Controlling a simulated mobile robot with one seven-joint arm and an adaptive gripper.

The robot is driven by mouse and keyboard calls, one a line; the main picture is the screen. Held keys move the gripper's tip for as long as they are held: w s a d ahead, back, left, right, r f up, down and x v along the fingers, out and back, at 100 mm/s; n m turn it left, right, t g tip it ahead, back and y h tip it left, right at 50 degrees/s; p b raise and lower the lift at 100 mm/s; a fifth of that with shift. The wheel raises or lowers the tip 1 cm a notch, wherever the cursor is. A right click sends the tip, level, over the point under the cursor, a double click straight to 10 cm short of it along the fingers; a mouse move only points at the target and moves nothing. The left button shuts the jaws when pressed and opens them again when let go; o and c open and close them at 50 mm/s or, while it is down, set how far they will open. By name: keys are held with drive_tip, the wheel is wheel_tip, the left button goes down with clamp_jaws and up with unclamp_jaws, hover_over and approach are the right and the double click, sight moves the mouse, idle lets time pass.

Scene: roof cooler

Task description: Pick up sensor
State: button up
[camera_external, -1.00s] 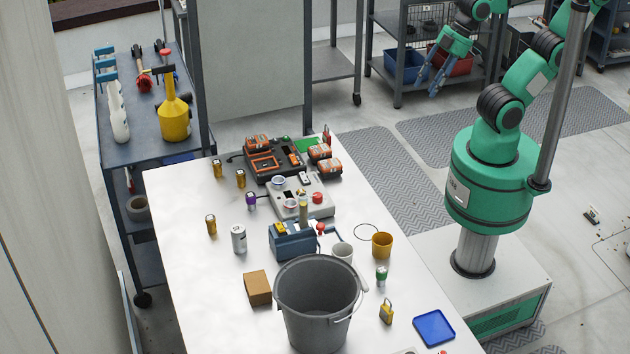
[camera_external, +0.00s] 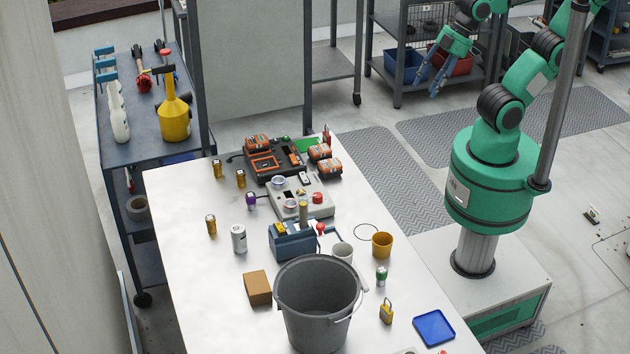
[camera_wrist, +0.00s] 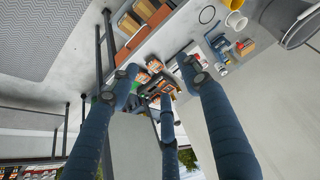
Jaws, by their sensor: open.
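My gripper (camera_external: 430,84) is high in the air beyond the white table (camera_external: 190,290), at the top right of the external view. Its fingers are spread and empty, and it is well apart from everything on the table. In the wrist view the blue fingers (camera_wrist: 160,85) stand apart, with the tabletop items far beyond them. I cannot tell for certain which item is the sensor. Small candidates include a green-and-white cylinder (camera_external: 381,276), a purple-topped cylinder (camera_external: 251,201) and several gold cylinders, one at the left (camera_external: 211,225).
A grey bucket (camera_external: 318,305), cardboard box (camera_external: 257,288), blue box (camera_external: 290,243), yellow cup (camera_external: 382,245), padlock (camera_external: 386,312) and blue tray (camera_external: 434,328) are on the table. The table's left front is clear.

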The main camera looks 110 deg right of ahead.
drive_tip(key=w+a+r+n+g+p, duration=0.1)
drive_tip(key=w+a+r+n, duration=0.15)
drive_tip(key=w+n, duration=0.2)
drive_tip(key=w+a+r+n+p, duration=0.1)
drive_tip(key=w+a+n, duration=0.25)
drive_tip(key=w, duration=0.25)
drive_tip(key=n+g+p, duration=0.5)
drive_tip(key=n+p, duration=0.1)
drive_tip(key=n, duration=2)
hover_over(383, 270)
wheel_tip(383, 270, down, 21)
drive_tip(key=shift+r, duration=0.1)
drive_tip(key=shift+w+f+b, duration=0.1)
drive_tip(key=shift+f+b, duration=0.55)
drive_tip(key=shift+f, duration=3.6)
